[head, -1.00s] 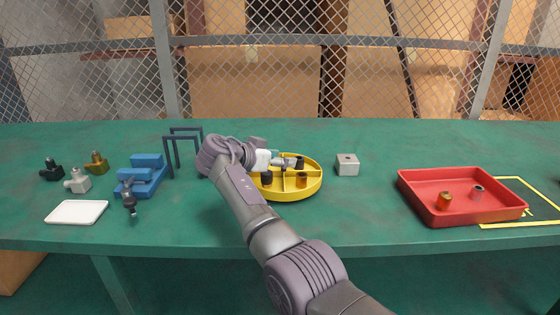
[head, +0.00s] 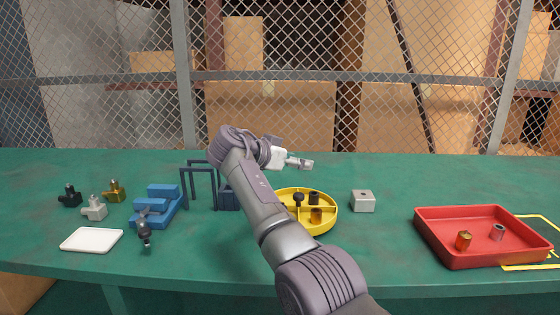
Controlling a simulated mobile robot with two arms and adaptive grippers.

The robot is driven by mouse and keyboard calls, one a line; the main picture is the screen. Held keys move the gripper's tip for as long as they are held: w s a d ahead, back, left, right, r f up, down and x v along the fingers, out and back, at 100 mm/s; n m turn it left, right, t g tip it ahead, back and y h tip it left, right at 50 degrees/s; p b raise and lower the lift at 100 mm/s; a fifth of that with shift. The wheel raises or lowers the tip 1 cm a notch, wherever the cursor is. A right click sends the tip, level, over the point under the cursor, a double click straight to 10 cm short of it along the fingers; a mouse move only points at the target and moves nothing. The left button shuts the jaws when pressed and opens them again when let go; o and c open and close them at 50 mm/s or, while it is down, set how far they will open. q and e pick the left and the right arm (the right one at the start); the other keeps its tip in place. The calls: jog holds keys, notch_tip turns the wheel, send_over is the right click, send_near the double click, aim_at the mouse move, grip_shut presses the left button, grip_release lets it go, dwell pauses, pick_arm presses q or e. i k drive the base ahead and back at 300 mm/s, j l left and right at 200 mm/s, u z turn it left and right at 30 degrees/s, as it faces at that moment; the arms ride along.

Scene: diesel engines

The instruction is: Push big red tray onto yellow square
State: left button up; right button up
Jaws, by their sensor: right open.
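The big red tray (head: 492,260) is on the right of the green table in the head view. It holds an orange-brown cylinder (head: 463,241) and a small grey cylinder (head: 498,232). The yellow square (head: 529,267) is an outline on the table at the right edge; the tray covers its left part, and its right side is cut off by the picture. My right gripper (head: 305,163) is open and empty. It shows above the round yellow tray, well to the left of the red tray and apart from it. My left gripper is not in view.
A round yellow divided tray (head: 322,229) holds several small parts. A grey block (head: 363,201) stands between it and the red tray. Blue blocks (head: 158,205), a dark frame (head: 199,185), several fittings (head: 94,208) and a white plate (head: 91,240) are on the left. A mesh fence stands behind.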

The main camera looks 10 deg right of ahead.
aim_at(440, 226)
jog(key=k, duration=1)
